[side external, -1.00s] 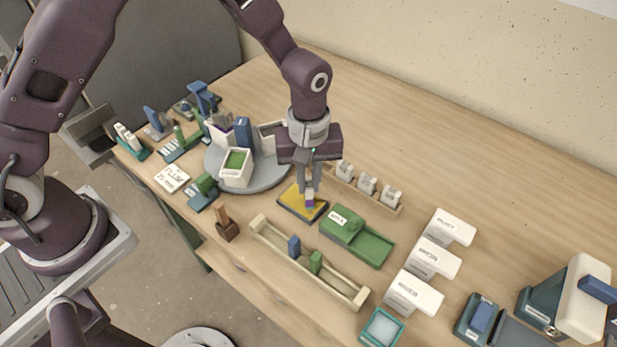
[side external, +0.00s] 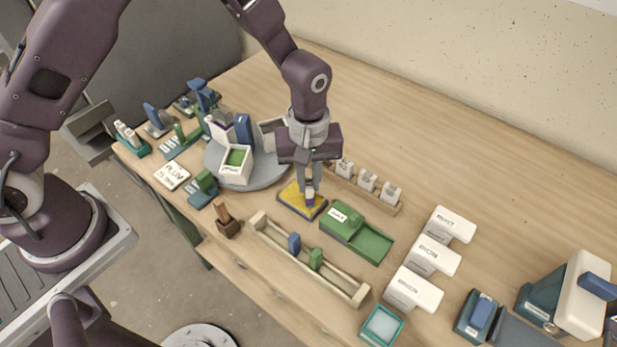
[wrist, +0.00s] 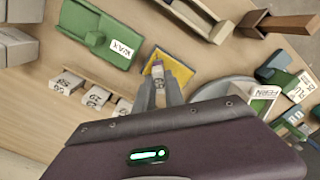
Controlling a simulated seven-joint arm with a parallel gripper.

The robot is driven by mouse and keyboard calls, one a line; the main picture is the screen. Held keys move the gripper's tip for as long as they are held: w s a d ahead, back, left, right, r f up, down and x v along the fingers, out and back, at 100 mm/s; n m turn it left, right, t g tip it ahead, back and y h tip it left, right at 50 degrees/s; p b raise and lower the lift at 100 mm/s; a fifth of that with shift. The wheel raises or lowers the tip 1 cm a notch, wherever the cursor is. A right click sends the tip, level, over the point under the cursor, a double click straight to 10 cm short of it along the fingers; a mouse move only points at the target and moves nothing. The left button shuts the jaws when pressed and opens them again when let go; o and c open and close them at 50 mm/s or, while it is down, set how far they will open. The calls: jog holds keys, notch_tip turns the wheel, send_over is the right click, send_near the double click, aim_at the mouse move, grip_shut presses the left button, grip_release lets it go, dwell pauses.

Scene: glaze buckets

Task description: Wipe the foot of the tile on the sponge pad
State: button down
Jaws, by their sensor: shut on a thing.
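The sponge pad (side external: 296,204) is a yellow slab in a dark tray on the bench, and it also shows in the wrist view (wrist: 182,68). My gripper (side external: 309,187) points straight down over the pad, its fingers closed on a small tile (side external: 309,199). The tile is pale with a purple part, and it also shows between the fingertips in the wrist view (wrist: 157,71). The tile's lower end is at the pad's surface or just above it; I cannot tell whether they touch.
A green box labelled WAX (side external: 357,232) stands right of the pad. A rack of small white pieces (side external: 366,182) is behind it. A grey turntable (side external: 268,178) with buckets is at left. A wooden rail (side external: 330,275) lies in front. The back of the bench is clear.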

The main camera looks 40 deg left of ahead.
jog(key=shift+a, duration=0.15)
jog(key=shift+a, duration=1.7)
jog(key=shift+d, duration=1.85)
jog(key=shift+r, duration=2.95)
